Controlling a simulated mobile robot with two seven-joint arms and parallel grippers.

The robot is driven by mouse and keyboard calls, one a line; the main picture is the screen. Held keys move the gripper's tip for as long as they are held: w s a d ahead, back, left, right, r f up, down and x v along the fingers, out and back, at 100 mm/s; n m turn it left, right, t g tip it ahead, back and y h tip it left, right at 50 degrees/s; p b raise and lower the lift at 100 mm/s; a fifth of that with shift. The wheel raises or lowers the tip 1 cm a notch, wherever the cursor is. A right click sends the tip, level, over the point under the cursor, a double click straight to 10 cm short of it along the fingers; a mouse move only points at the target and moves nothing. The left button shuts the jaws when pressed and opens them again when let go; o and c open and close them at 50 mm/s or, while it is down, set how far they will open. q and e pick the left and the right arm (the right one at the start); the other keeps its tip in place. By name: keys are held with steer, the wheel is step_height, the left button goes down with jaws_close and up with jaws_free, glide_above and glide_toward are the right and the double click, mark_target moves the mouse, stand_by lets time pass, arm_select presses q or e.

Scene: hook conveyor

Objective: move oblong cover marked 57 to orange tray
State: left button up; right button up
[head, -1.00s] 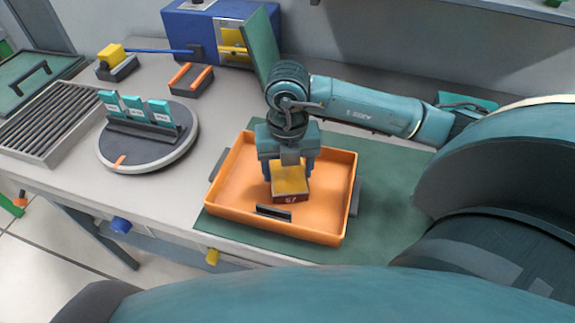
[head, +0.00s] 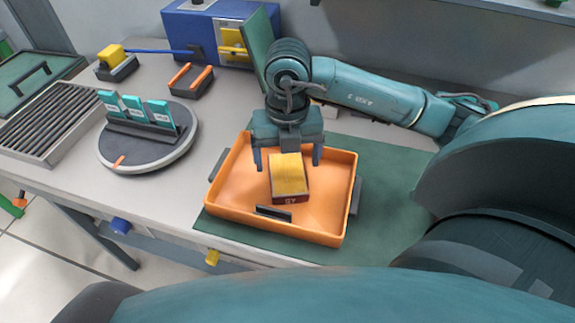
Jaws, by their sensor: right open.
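The oblong cover (head: 288,175) has a yellow top and a dark red front side with a small white mark too small to read surely now. It lies in the orange tray (head: 228,190), right of the tray's middle, inside the walls. My right gripper (head: 287,163) is open above and behind the cover. Its dark fingers stand apart on either side of the cover's far end and do not hold it. My left gripper does not show in the head view.
The tray stands on a green mat (head: 390,185). To the left are a round turntable (head: 150,155) with several teal tags in a rack, and a ribbed grey tray (head: 50,120). Behind stand a blue box (head: 205,30) and a small orange-and-black holder (head: 190,80).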

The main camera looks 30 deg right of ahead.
mark_target(287, 173)
step_height(287, 173, up, 9)
steer(key=shift+p, duration=0.3)
steer(key=shift+f, duration=0.15)
stand_by(0.3)
